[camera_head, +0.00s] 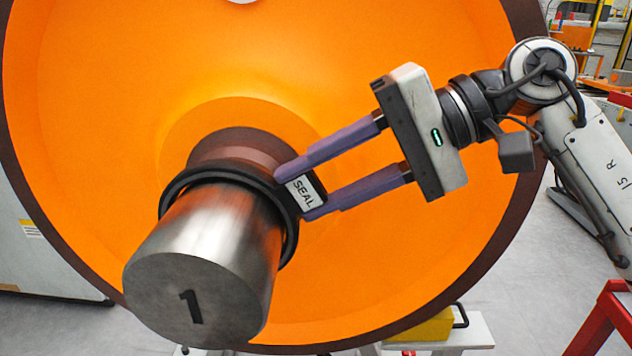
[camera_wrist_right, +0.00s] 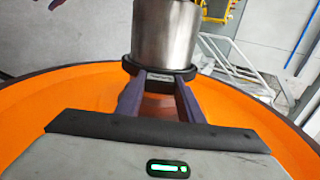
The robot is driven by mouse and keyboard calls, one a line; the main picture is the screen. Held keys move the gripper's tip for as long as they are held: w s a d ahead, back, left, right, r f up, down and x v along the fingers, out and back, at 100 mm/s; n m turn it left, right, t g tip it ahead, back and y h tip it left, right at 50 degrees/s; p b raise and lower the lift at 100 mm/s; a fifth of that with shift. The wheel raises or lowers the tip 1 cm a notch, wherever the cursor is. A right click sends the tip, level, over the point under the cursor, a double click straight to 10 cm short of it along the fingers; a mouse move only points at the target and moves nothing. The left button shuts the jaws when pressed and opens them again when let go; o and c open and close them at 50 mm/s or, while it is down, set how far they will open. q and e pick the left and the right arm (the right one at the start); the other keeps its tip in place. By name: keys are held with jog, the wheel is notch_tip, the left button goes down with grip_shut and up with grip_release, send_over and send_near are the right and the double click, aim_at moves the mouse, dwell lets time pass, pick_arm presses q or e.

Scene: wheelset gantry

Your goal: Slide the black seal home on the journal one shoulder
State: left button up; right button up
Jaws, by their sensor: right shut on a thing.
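The journal (camera_head: 195,265) is a bare metal cylinder marked 1 that points toward me from the orange wheel (camera_head: 400,240). The black seal (camera_head: 172,190) is a ring around the journal, near its wheel-side end. Behind it shows a dark brown shoulder (camera_head: 240,147). I cannot tell whether the seal touches it. My right gripper (camera_head: 309,188) is shut on the seal's block, labelled SEAL, at the ring's right side. In the right wrist view the seal (camera_wrist_right: 160,74) sits between the fingers, with the journal (camera_wrist_right: 163,30) beyond. My left gripper is not in view.
A yellow block (camera_head: 425,327) with a black handle lies on a light support below the wheel. A red frame (camera_head: 605,320) stands at the lower right. A pale cabinet (camera_head: 35,255) is at the left. Grey floor shows around the wheel.

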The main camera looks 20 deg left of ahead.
jog(key=shift+w+a+r+p, duration=0.1)
jog(key=shift+w+a+p, duration=0.1)
jog(key=shift+w+p, duration=0.35)
jog(key=shift+w+a+f+p, duration=0.15)
jog(key=shift+w+p, duration=0.1)
jog(key=shift+w, duration=0.65)
jog(key=shift+w+a+r+p, duration=0.2)
jog(key=shift+w+p, duration=0.2)
jog(key=shift+w, duration=0.3)
jog(key=o, duration=1.2)
jog(key=shift+f, duration=0.2)
jog(key=v, duration=1)
jog(key=shift+d, duration=0.15)
jog(key=shift+r, duration=0.15)
